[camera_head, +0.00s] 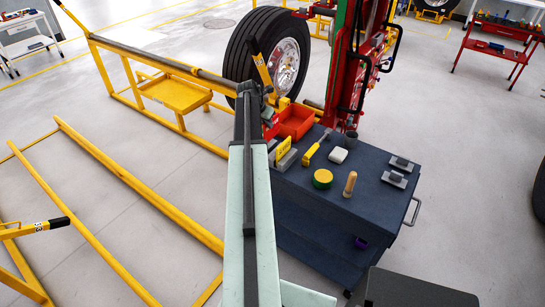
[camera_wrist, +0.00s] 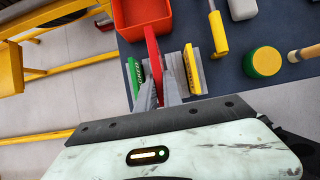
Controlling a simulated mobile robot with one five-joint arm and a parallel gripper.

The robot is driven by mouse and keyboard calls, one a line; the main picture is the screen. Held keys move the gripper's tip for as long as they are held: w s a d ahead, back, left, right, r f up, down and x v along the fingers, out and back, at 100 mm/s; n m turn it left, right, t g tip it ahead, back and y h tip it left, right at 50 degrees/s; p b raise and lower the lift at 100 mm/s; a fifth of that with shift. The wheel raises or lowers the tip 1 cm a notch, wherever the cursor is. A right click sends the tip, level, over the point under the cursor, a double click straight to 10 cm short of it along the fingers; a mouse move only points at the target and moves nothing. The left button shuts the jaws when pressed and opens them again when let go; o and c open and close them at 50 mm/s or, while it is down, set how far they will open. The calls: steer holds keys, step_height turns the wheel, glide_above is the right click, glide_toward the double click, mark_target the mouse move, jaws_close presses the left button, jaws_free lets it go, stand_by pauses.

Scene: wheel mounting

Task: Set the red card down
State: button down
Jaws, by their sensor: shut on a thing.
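The red card (camera_wrist: 152,50) is held edge-on between the fingers of my gripper (camera_wrist: 158,88) in the wrist view. In the head view the red card (camera_head: 271,126) shows just beside the end of my arm, near the cart's left edge. Below it is a grey slotted holder (camera_wrist: 202,74) on the dark blue cart top. A yellow card (camera_wrist: 191,70) stands to the right of the red card, and a green-edged card (camera_wrist: 133,78) to the left. I cannot tell whether the red card touches the holder.
A red bin (camera_head: 297,122) sits at the back of the cart top (camera_head: 335,188). A yellow-handled tool (camera_head: 316,147), a green and yellow round tin (camera_head: 323,178) and a wooden-handled tool (camera_head: 350,184) lie right of the holder. Yellow rails (camera_head: 140,185) are on the left floor.

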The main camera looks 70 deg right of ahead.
mark_target(268, 140)
step_height(268, 140, down, 10)
steer(key=b, duration=1)
steer(key=shift+s+f, duration=0.1)
steer(key=shift+f, duration=0.05)
steer(key=shift+a+r, duration=0.1)
steer(key=shift+r, duration=0.15)
steer(key=shift+f, duration=0.15)
steer(key=c, duration=1.5)
jaws_free()
steer(key=shift+r+p, duration=0.35)
steer(key=shift+r, duration=0.05)
steer(key=p+v, duration=1)
steer(key=v, duration=0.1)
steer(key=shift+a+r, duration=0.15)
steer(key=shift+r, duration=0.05)
